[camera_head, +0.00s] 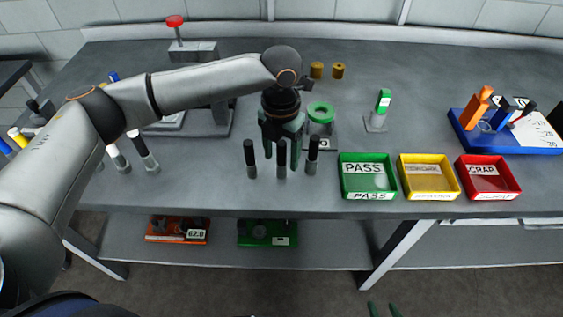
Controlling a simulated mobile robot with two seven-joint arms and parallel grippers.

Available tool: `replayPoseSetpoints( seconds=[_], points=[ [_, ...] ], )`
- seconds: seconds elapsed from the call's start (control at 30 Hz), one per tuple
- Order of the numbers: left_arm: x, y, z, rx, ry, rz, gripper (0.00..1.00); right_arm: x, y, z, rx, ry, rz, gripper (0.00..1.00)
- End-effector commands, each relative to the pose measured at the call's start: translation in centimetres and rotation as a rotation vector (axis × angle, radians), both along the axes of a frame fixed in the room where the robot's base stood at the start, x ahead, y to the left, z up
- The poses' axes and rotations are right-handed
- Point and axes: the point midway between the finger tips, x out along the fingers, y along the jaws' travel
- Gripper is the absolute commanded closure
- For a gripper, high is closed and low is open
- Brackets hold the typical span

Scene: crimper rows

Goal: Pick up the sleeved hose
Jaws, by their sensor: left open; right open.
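Three upright pieces with black upper parts and grey lower ends, which look like sleeved hoses, stand in a row near the table's front: left (250,160), middle (281,160) and right (312,157). I cannot tell which one the task means. My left gripper (283,142) points down just behind and above this row, its green fingers open. The middle piece overlaps the gap between the fingers in the picture; I see no clear contact. My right gripper (382,310) shows only as two separated green fingertips at the bottom edge, open, in front of the table.
Green PASS (368,196), yellow (429,195) and red SCRAP (488,195) trays stand right of the row. A green ring-topped fixture (320,113) is close behind the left gripper. More upright pieces (147,158) stand left. A blue tray (470,142) is far right.

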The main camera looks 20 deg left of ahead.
Motion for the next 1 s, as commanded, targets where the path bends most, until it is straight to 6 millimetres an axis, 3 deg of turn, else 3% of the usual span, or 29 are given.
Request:
replayPoseSetpoints(
  seconds=[0.27, 0.83, 1.0],
  points=[
    [-0.01, -0.03, -0.46, 0.000, -0.001, -0.001, 0.34, -0.01, -0.02, 0.00, -0.001, 0.000, 0.001, 0.50],
    [0.00, -0.04, -0.40, 0.000, -0.001, -0.001, 0.97, 0.00, -0.02, 0.01, -0.001, 0.000, 0.001, 0.50],
    [0.00, -0.04, -0.39, 0.000, -0.001, -0.001, 1.00, -0.01, -0.01, 0.01, -0.001, 0.000, 0.001, 0.50]
  ],
)
